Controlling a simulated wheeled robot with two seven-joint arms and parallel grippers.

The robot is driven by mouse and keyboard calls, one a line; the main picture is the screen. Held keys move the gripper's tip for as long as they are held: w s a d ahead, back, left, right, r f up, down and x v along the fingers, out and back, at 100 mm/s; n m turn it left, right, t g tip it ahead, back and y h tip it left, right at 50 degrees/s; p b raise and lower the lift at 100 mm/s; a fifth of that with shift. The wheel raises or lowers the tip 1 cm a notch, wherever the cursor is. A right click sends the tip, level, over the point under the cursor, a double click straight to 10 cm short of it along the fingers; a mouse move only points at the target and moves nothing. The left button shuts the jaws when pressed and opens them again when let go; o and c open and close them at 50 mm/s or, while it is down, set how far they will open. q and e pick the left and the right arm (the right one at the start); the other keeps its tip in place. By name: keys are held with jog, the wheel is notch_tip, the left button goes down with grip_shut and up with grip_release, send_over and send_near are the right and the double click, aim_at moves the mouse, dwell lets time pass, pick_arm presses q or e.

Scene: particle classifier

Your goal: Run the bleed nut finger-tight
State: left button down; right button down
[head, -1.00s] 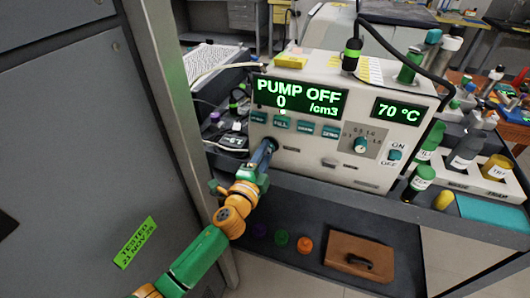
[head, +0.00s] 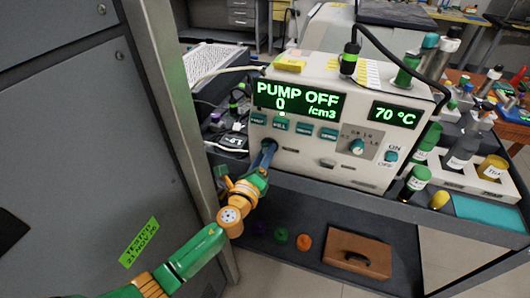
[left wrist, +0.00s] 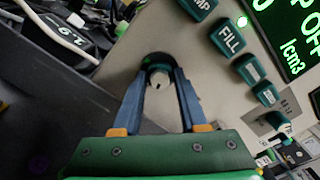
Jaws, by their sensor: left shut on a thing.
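The instrument (head: 300,155) is a pale box with green displays reading "PUMP OFF 0 /cm3" and "70 °C". My left gripper (head: 268,148) reaches the lower left of its front panel. In the left wrist view my left gripper (left wrist: 160,77) has its two blue fingers closed around the bleed nut (left wrist: 160,80), a small pale, round-ended piece with a dark ring behind it on the panel. The fingertips partly hide the nut, and its thread cannot be seen. My right gripper is not in view.
Buttons, including FILL (left wrist: 228,37), sit close above the gripped nut. A tall grey cabinet (head: 80,120) stands close to my left arm. A brown case (head: 357,252) and several coloured caps lie on the lower shelf. Bottles stand in a rack (head: 480,180) at right.

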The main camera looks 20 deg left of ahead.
pick_arm(q)
jog(key=m, duration=0.3)
jog(key=m+p, duration=0.1)
jog(key=shift+s+f+m, duration=0.1)
jog(key=shift+f+m, duration=0.15)
jog(key=shift+m, duration=0.15)
dwell(0.4)
jog(key=shift+c, duration=2.2)
grip_release()
jog(key=shift+r, duration=0.1)
jog(key=shift+s+r, duration=0.1)
jog(key=s, duration=0.7)
jog(key=shift+a, duration=0.1)
